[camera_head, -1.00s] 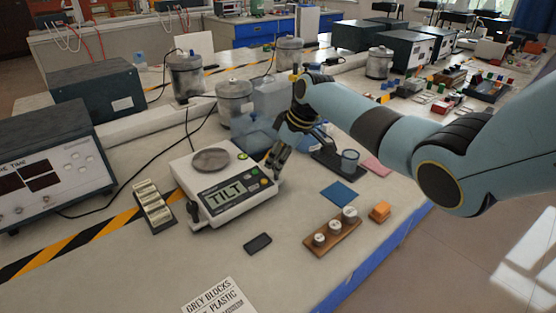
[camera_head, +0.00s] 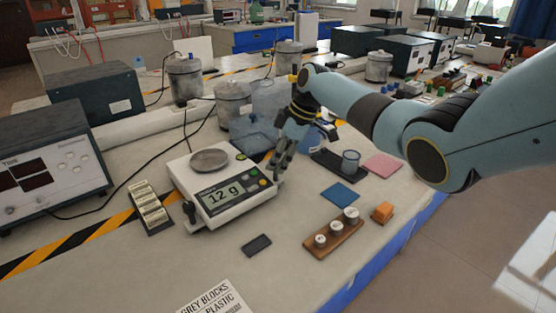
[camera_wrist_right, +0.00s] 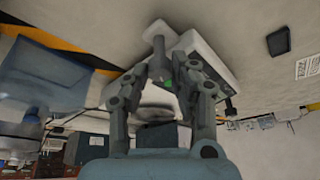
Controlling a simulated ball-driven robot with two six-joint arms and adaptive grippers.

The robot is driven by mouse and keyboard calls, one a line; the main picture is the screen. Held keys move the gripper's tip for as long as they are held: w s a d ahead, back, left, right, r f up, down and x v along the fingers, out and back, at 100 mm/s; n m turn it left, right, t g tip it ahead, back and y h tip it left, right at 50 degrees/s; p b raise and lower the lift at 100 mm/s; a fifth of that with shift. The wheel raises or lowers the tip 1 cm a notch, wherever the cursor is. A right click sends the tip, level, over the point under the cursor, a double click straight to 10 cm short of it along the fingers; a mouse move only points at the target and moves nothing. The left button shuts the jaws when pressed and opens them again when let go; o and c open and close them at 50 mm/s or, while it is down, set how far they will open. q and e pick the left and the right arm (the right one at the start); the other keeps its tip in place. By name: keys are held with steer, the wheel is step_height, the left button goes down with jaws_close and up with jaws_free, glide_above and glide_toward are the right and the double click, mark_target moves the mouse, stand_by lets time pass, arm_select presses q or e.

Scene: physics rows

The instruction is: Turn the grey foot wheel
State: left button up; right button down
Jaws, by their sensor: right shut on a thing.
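The white balance (camera_head: 222,194) stands on the bench and its display (camera_head: 224,197) reads "12 g". A round grey pan (camera_head: 209,161) sits on top. My right gripper (camera_head: 277,172) is at the balance's right front corner, pointing down. In the right wrist view, my right gripper (camera_wrist_right: 164,70) is shut on the grey foot wheel (camera_wrist_right: 158,46), which stands between its fingers at the balance's corner. The fingers hide much of the wheel in the head view. Another dark foot (camera_head: 190,212) shows at the left front corner. My left gripper is out of view.
A weight rack (camera_head: 152,208) stands left of the balance.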

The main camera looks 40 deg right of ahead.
steer(key=c, duration=1.1)
jaws_free()
steer(key=shift+r, duration=0.1)
steer(key=v, duration=1.2)
